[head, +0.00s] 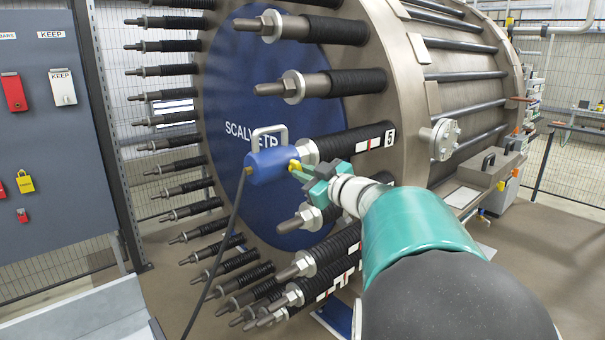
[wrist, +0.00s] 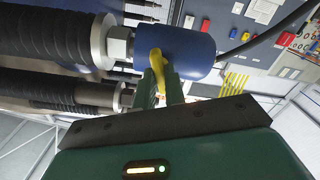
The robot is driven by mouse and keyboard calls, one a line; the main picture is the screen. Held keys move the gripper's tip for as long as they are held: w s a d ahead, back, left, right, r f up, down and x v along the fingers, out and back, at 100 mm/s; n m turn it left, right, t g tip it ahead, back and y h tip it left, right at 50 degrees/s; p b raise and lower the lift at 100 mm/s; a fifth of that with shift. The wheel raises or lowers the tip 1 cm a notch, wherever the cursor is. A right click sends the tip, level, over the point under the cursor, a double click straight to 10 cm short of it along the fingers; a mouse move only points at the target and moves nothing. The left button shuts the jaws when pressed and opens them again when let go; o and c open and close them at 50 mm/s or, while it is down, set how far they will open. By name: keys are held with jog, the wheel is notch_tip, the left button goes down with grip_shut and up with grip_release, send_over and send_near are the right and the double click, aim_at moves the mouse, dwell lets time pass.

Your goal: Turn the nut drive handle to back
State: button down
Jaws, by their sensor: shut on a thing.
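The blue nut drive (head: 270,165) sits on the end of a tie rod marked 5, with a pale loop handle on top and a black cable hanging down. Its yellow handle (head: 295,165) sticks out at the right end of the blue body. My gripper (head: 301,172), with green fingers, is shut on the yellow handle. In the wrist view the blue nut drive (wrist: 175,50) covers the rod end beside a hex nut (wrist: 120,45). The yellow handle (wrist: 157,72) lies along the green fingers (wrist: 158,88), which partly hide it.
The large round stack (head: 265,130) has many black-sleeved rods with nuts (head: 292,86) sticking out around my arm, above and below. A grey lockout board (head: 50,130) with tags and padlocks stands at the left. A grey bench (head: 85,315) is at lower left.

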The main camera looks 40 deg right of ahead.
jog(key=shift+n, duration=0.3)
jog(key=n, duration=0.4)
jog(key=c, duration=1.3)
grip_release()
jog(key=shift+s, duration=0.15)
jog(key=s, duration=0.6)
jog(key=shift+s+d, duration=0.1)
jog(key=shift+s, duration=0.25)
